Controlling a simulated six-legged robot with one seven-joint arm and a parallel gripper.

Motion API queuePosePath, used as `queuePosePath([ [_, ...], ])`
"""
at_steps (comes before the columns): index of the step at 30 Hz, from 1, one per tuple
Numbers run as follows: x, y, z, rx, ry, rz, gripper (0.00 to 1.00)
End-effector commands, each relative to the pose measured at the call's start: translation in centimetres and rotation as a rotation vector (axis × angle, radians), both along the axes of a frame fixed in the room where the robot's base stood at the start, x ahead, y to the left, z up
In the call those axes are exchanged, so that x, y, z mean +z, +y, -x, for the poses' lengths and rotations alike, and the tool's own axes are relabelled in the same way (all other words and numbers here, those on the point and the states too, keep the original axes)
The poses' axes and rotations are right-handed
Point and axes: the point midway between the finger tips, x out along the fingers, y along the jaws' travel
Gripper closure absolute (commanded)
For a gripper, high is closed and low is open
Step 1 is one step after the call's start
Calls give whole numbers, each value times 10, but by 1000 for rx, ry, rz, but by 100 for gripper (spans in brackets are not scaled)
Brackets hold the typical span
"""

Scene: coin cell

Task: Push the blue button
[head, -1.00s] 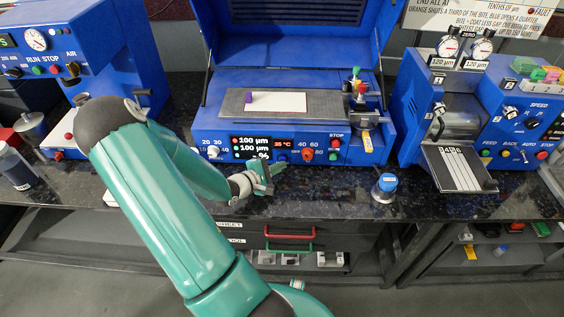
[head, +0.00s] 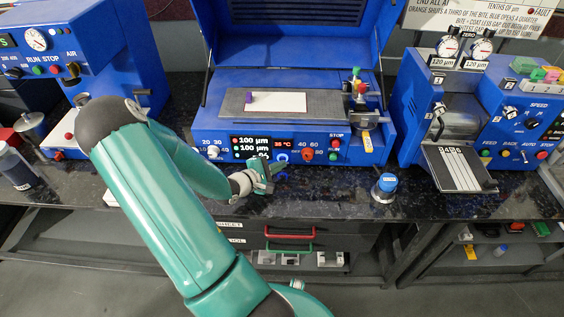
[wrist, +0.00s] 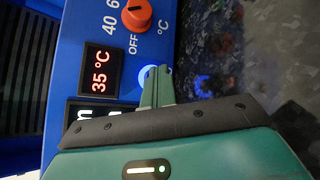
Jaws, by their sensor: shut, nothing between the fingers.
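The blue button (head: 282,156) is on the front panel of the blue coating machine (head: 215,134), below the 35 °C display (head: 283,143) and left of the orange-red knob (head: 307,154). It glows with a bright ring. In the wrist view the lit button (wrist: 146,74) shows beside my fingertips, which partly cover it. My gripper (head: 280,164) is shut and empty, its tips at the button. In the wrist view the shut green fingers (wrist: 158,72) lie side by side. I cannot tell whether they touch the button.
A blue-capped jar (head: 384,188) stands on the dark counter to the right. Another blue machine (head: 410,125) with rollers stands farther right. A red STOP button (head: 337,135) and a green button (head: 334,156) are on the same panel. The counter between gripper and jar is clear.

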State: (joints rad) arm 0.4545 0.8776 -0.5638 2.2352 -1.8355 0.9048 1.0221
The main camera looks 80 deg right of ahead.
Motion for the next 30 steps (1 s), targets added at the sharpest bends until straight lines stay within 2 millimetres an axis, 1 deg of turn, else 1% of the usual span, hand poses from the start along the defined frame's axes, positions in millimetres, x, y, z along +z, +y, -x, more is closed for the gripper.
queuePosePath([
  [3,0,-4,-1,1,-1,1,100],
  [12,1,-5,-2,2,-1,1,100],
  [20,1,3,0,3,-1,2,100],
  [27,1,4,0,2,-1,2,100],
  [30,1,8,1,1,0,0,100],
])
